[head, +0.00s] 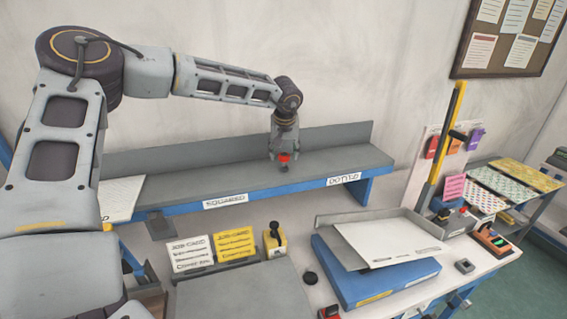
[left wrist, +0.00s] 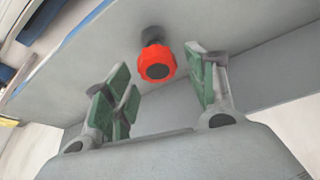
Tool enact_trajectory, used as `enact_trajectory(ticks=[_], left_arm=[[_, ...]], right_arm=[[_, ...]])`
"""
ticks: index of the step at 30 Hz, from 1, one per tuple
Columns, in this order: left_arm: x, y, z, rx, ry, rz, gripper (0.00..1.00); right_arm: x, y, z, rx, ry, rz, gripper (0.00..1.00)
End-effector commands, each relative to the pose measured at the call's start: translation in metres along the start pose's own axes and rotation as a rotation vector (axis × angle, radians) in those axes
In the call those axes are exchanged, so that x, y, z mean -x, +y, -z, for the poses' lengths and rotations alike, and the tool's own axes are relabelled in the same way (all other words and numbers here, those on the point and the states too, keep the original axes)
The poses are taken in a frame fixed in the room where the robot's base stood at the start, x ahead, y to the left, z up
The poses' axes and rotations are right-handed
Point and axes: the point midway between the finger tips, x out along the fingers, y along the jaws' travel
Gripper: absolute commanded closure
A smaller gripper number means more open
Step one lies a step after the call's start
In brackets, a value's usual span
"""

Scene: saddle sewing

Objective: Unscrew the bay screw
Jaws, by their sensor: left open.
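The bay screw has a red knob (head: 284,158) on the long grey shelf (head: 230,178), between the labels SQUARED and DOTTED. In the left wrist view the red knob (left wrist: 158,66) shows whole, with a dark stem behind it. My left gripper (head: 284,150) hangs over the shelf at the knob. Its green-padded fingers stand open in the left wrist view, one on each side of the knob and a little short of it. Neither finger visibly touches it. My right gripper is not in view.
The shelf has a raised back wall and is otherwise bare near the knob.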

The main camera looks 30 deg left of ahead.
Motion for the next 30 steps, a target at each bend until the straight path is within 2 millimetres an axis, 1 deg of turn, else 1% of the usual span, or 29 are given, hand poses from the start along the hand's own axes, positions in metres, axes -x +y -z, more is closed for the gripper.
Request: enact_trajectory(ticks=[1, 12, 22, 30], left_arm=[[-0.004, 0.0, -0.002, 0.0, 0.0, 0.0, 0.44], [-0.019, 0.0, -0.008, 0.0, 0.0, 0.0, 0.44], [-0.019, 0.0, -0.008, 0.0, 0.0, 0.0, 0.44], [-0.019, 0.0, -0.008, 0.0, 0.0, 0.0, 0.78]], right_arm=[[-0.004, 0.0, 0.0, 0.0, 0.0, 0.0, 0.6], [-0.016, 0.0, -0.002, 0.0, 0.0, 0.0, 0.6], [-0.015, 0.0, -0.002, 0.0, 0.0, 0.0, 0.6], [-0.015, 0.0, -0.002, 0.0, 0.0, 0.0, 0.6]])
